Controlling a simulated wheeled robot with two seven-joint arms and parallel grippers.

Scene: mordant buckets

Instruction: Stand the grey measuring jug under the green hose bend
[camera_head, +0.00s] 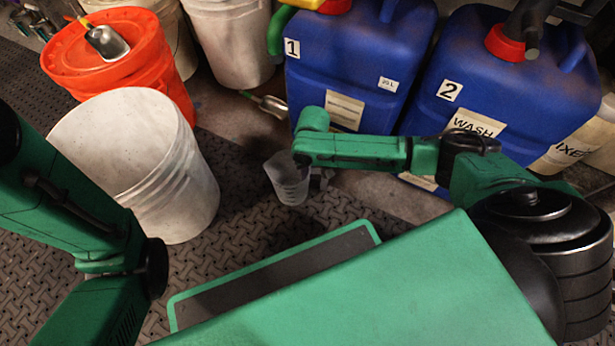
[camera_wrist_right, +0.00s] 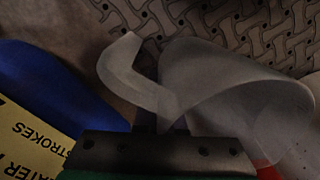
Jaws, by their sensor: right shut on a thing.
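The grey measuring jug (camera_head: 287,183) is translucent and hangs roughly upright above the floor, left of the blue container marked 1. My right gripper (camera_head: 308,170) is shut on it at its right side. In the right wrist view the jug (camera_wrist_right: 235,95) shows its body and curved handle, with the handle at the gripper (camera_wrist_right: 165,135). The green hose bend (camera_head: 277,32) curves down at the upper left corner of container 1, above and behind the jug in the head view. The jug is apart from it. My left arm shows at the left, but its gripper is out of view.
Blue container 1 (camera_head: 352,55) and blue container 2 (camera_head: 500,75) stand at the back. A white bucket (camera_head: 175,185) stands left of the jug, before an orange bucket (camera_head: 150,60). A metal scoop (camera_head: 270,104) lies by container 1.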

